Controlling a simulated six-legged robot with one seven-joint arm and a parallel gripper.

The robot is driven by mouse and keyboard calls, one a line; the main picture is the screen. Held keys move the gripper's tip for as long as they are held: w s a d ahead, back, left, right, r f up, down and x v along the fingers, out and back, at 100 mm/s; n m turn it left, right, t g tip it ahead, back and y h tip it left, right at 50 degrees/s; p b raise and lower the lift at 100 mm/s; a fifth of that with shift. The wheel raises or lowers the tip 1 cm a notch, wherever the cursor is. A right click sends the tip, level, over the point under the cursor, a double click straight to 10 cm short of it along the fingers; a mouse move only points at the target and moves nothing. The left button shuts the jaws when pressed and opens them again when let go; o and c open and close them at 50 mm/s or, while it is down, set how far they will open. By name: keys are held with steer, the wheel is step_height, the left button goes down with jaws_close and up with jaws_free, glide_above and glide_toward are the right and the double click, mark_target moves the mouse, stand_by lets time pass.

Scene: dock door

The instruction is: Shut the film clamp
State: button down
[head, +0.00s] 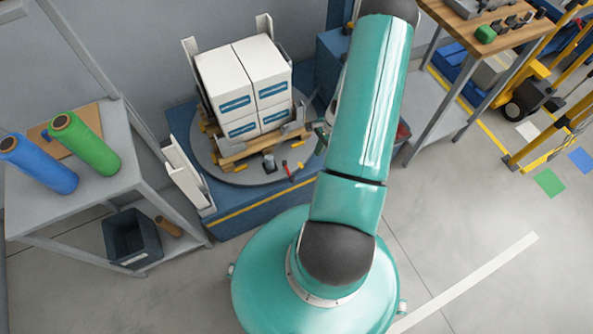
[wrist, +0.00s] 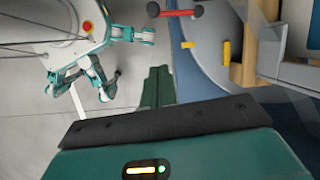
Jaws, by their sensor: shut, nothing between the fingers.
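On the round grey turntable (head: 236,177) in the head view, a red bar with dark ends (head: 287,171) shows at the front right edge. A small dark block (head: 269,163) sits beside it. The red bar also shows at the top of the wrist view (wrist: 174,12), beyond my fingertips. I take it to be part of the film clamp, but I cannot tell its jaw position. My gripper (wrist: 158,72) is shut and empty, its green fingers together, apart from the red bar. In the head view it is mostly hidden behind my arm.
White boxes (head: 248,80) stand on a wooden pallet (head: 235,152) on the turntable. A shelf at left holds blue (head: 40,165) and green (head: 86,145) film rolls. A wooden-topped bench (head: 490,22) stands at right. Yellow tabs (wrist: 227,52) lie near the red bar. Open floor lies right of my body.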

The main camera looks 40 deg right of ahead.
steer(key=shift+f, duration=0.3)
steer(key=w+a+f, duration=0.1)
steer(key=a+f, duration=0.6)
steer(key=f, duration=0.2)
steer(key=shift+w+a+f, duration=0.15)
steer(key=shift+w+f, duration=0.15)
steer(key=shift+f, duration=0.05)
